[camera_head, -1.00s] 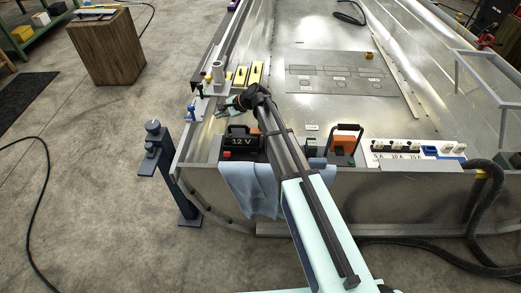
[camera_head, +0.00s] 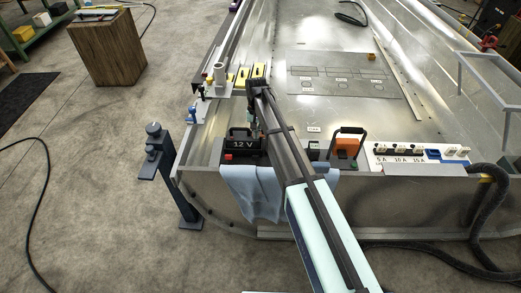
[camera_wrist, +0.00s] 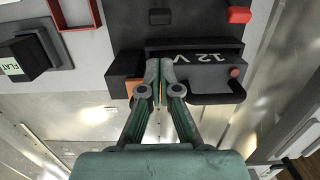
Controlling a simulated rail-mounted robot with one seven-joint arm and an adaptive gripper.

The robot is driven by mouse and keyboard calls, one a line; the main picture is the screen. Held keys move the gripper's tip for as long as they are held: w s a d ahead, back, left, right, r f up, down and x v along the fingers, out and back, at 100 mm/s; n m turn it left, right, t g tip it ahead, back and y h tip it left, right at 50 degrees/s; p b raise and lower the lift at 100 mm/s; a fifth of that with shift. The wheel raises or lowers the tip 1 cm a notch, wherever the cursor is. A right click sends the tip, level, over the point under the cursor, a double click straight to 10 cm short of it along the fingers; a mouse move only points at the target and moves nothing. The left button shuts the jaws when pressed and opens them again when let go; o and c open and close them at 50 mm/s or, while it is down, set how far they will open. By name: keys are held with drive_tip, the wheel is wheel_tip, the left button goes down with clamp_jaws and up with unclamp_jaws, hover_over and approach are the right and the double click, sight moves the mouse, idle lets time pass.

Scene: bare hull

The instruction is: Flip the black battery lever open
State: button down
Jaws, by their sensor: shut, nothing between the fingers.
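The black battery (camera_head: 243,144), marked 12 V, sits at the near left end of the hull. It also shows upside down in the wrist view (camera_wrist: 200,32). A black bar (camera_wrist: 214,98) with a reddish knob (camera_wrist: 235,72) lies along its labelled side; it looks like the lever, but I cannot tell its angle clearly. My gripper (camera_wrist: 160,70) is shut and empty, its fingertips over the battery's edge, left of the 12 V label in the wrist view. I cannot tell whether they touch. In the head view my arm hides part of this area.
A light blue cloth (camera_head: 254,190) hangs over the hull edge below the battery. A black-framed orange unit (camera_head: 347,145) and a white socket panel (camera_head: 420,154) stand to the right. Yellow blocks (camera_head: 258,71) lie behind. The hull floor beyond is mostly clear.

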sight(257, 150)
drive_tip(key=shift+f, duration=0.15)
drive_tip(key=f, duration=0.6)
drive_tip(key=s+f+p, duration=0.1)
drive_tip(key=f, duration=0.2)
drive_tip(key=shift+f, duration=0.35)
drive_tip(key=shift+s+d, duration=0.1)
drive_tip(key=shift+d, duration=0.05)
